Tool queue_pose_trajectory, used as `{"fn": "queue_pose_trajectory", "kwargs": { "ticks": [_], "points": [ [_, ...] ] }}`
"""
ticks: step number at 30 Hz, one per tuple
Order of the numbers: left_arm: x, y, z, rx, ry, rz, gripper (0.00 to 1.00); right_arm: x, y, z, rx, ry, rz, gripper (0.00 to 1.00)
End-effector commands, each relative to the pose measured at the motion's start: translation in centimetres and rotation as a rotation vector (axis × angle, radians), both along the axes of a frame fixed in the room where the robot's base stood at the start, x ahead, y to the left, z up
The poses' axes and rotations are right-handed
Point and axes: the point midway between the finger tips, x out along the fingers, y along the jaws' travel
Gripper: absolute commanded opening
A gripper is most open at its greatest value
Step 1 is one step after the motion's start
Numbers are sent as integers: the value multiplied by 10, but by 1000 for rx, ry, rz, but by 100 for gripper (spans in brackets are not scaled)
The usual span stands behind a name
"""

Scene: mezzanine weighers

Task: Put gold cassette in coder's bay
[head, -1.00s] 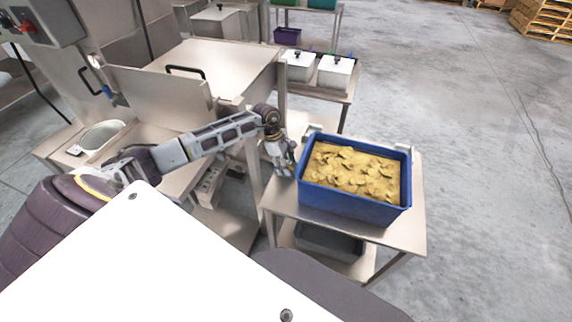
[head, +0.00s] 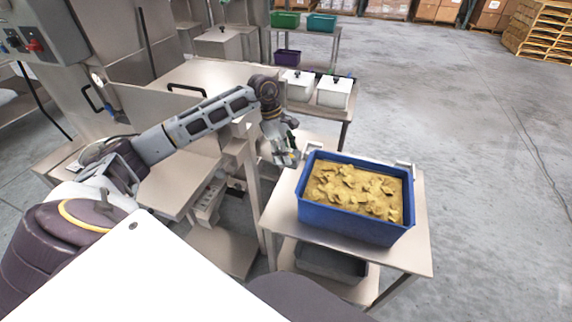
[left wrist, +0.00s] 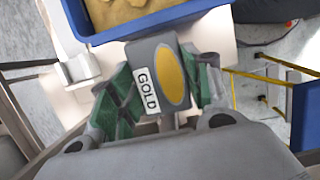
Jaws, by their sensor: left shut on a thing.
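The gold cassette (left wrist: 158,75) is a grey block with a gold oval and a white label reading GOLD. It shows large in the left wrist view, between the green-padded fingers of my left gripper (left wrist: 160,95), which is shut on it. In the head view my left gripper (head: 287,158) is just left of the blue tub, above the steel table's left edge. The cassette is small and mostly hidden there. I cannot make out the coder's bay for certain in either view. My right gripper is not in view.
A blue tub (head: 345,228) of yellow-brown chips stands on a small steel table (head: 423,250), close to my left gripper. A grey bin (head: 330,263) sits on its lower shelf. White lidded boxes (head: 335,92) stand behind.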

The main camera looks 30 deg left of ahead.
Motion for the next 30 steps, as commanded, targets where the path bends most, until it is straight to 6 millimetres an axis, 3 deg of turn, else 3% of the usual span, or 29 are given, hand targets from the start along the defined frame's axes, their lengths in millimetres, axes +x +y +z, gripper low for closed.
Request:
{"fn": "queue_pose_trajectory", "kwargs": {
  "ticks": [4, 10, 30],
  "points": [
    [1, 0, 17, 1, -3, 0, 19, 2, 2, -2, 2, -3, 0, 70],
    [0, 0, 28, -1, -1, -1, 19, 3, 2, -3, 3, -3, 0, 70],
    [0, 0, 29, 0, 0, -1, 19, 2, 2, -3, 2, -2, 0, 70]
  ]
}}
